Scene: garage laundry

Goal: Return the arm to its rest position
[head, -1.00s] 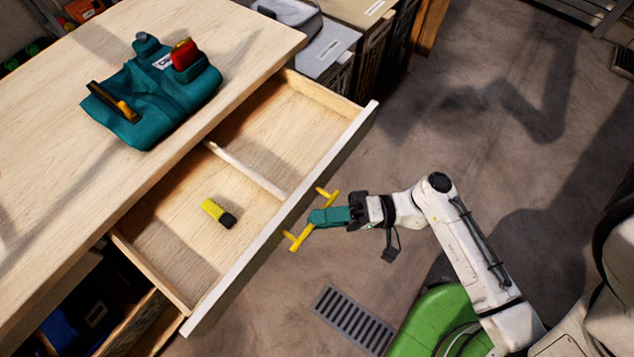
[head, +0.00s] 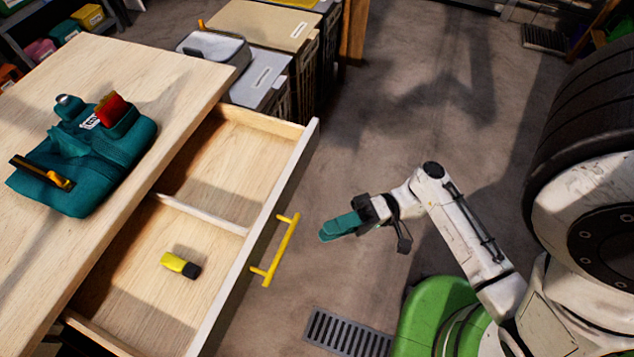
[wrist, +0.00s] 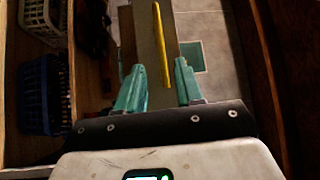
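My gripper (head: 328,234) has teal fingers and hangs over the floor, to the right of the open drawer (head: 233,288). In the wrist view the two fingers of my gripper (wrist: 157,75) are spread apart with nothing held between them. The drawer's yellow bar handle (head: 282,250) is apart from the fingers, with floor showing between. The handle also appears beyond the fingertips in the wrist view (wrist: 162,45).
A yellow-and-black object (head: 180,265) lies inside the drawer. A teal pouch (head: 85,160) with tools lies on the wooden worktop (head: 165,70). Bins (head: 262,80) stand behind the drawer. A black tyre (head: 585,130) is at right. Floor around my gripper is clear.

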